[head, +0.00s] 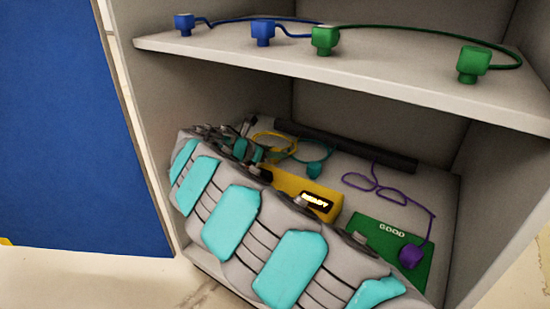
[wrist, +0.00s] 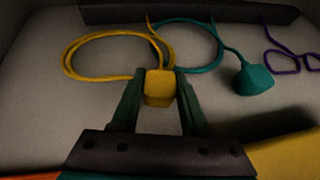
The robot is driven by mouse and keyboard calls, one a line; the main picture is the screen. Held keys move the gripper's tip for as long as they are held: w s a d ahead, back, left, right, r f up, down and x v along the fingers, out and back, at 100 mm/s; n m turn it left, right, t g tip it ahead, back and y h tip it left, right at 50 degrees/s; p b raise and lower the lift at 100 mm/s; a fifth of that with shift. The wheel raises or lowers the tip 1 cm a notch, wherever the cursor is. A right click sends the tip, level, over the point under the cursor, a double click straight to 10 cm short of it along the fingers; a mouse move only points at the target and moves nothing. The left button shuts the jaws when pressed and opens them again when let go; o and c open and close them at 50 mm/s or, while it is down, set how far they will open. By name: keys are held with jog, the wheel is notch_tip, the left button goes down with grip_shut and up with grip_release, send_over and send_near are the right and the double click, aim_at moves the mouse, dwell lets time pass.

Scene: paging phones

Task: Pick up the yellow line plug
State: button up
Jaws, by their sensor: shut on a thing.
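The yellow line plug (wrist: 159,88) is a small yellow block with a looped yellow cord (wrist: 80,48), seen in the wrist view. My gripper (wrist: 157,92) is shut on it, with one dark green finger on each side. In the head view, the yellow cord (head: 262,143) shows on the lower shelf behind my arm. My arm covers much of the lower shelf there, and the plug itself is hard to make out.
A teal plug (wrist: 253,77) with its cord lies just right of my gripper. A yellow box (head: 300,192) stands close to my arm. Blue plugs (head: 263,32) and green plugs (head: 473,64) sit on the upper shelf (head: 400,85).

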grip_shut()
